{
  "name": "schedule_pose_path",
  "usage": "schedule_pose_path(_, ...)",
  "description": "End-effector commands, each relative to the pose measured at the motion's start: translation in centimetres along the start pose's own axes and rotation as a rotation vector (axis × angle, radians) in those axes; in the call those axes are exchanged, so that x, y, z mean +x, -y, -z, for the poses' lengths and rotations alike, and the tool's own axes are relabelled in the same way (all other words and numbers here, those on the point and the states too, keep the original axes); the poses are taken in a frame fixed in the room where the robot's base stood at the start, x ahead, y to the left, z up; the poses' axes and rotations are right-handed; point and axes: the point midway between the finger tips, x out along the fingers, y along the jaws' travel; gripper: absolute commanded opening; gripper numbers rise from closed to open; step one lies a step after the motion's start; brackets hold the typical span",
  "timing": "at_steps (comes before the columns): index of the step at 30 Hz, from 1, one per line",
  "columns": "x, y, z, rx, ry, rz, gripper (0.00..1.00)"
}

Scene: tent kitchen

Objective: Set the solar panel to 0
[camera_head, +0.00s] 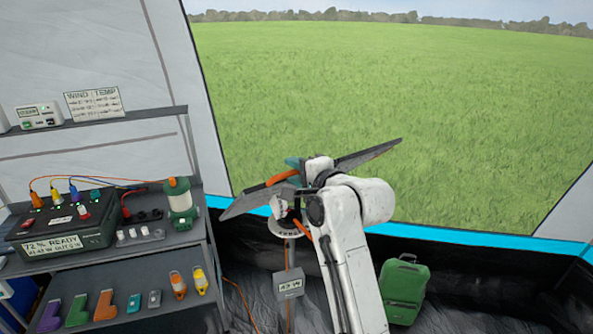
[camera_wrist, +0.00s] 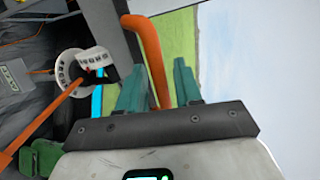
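The solar panel is a dark tilted sheet; its right part (camera_head: 368,154) and left part (camera_head: 245,202) show on either side of my arm. An orange handle bar (camera_head: 283,177) is on it; the bar also shows in the wrist view (camera_wrist: 147,50). My gripper (camera_wrist: 158,65) is open, its teal fingers on either side of the bar, with a gap to the right finger. Whether the left finger touches is unclear. A white marked dial (camera_wrist: 66,72) sits below on the stand, with an orange lever (camera_wrist: 45,120). Its reading is too small to tell. A display box (camera_head: 289,284) appears to read 49 W.
A shelf unit (camera_head: 150,250) at the left carries a dark power station (camera_head: 65,238), a green lantern (camera_head: 181,203) and several small tools. A green suitcase (camera_head: 404,289) stands right of my arm. The tent's blue-edged opening lies behind the panel.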

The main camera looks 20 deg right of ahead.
Motion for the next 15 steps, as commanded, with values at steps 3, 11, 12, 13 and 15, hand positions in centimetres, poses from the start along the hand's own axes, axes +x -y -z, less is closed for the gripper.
schedule_pose_path(3,-0.01,-0.01,0.00,0.000,0.000,0.000,0.34)
schedule_pose_path(11,-0.02,-0.03,0.00,0.000,0.000,-0.001,0.12)
schedule_pose_path(12,-0.02,-0.04,0.01,0.000,0.000,-0.001,0.09)
schedule_pose_path(13,-0.02,-0.04,0.01,0.000,0.000,-0.001,0.06)
schedule_pose_path(15,-0.03,-0.05,0.01,0.000,0.000,-0.001,0.00)
